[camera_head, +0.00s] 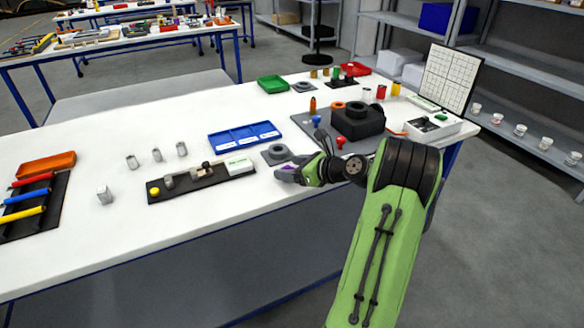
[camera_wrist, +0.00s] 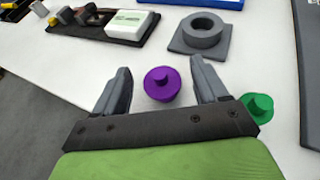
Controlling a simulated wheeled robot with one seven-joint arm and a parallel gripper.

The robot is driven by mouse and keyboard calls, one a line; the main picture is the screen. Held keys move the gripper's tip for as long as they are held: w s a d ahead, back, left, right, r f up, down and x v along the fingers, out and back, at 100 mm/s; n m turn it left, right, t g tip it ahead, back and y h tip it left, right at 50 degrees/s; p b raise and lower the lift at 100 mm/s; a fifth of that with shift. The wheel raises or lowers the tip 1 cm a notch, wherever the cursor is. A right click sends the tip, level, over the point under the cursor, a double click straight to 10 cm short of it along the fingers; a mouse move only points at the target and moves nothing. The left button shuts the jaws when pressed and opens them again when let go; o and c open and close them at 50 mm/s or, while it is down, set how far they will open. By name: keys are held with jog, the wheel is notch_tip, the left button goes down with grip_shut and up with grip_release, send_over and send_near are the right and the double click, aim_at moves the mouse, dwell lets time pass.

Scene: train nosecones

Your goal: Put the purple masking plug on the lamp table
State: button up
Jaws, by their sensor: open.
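My gripper is open. I cannot tell from these frames which table is the lamp table.
A green plug (camera_wrist: 257,106) is just right of my right finger. A grey ring on a square plate (camera_wrist: 203,33) lies beyond. A black tool strip (camera_head: 200,181) is at left, a blue tray (camera_head: 245,136) behind, and a black block (camera_head: 352,120) at right.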

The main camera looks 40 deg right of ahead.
jog(key=p+v, duration=0.4)
jog(key=v, duration=0.8)
jog(key=w+a+r+n+g, duration=0.2)
jog(key=a+n+g, duration=0.1)
jog(key=a+n, duration=0.65)
jog(key=w+a+r+n+g, duration=0.1)
jog(key=a+r+n+g, duration=0.15)
jog(key=a+n, duration=0.75)
jog(key=s+a+n+g+h, duration=0.1)
jog(key=s+a+n, duration=0.5)
jog(key=s+n, duration=0.1)
jog(key=s+a+r+n+g+h, duration=0.1)
jog(key=s+a+n, duration=0.5)
jog(key=s, duration=0.4)
jog(key=shift+a+n+h, duration=0.3)
jog(key=shift+a+n, duration=0.1)
jog(key=shift+n, duration=0.25)
jog(key=shift+r, duration=0.2)
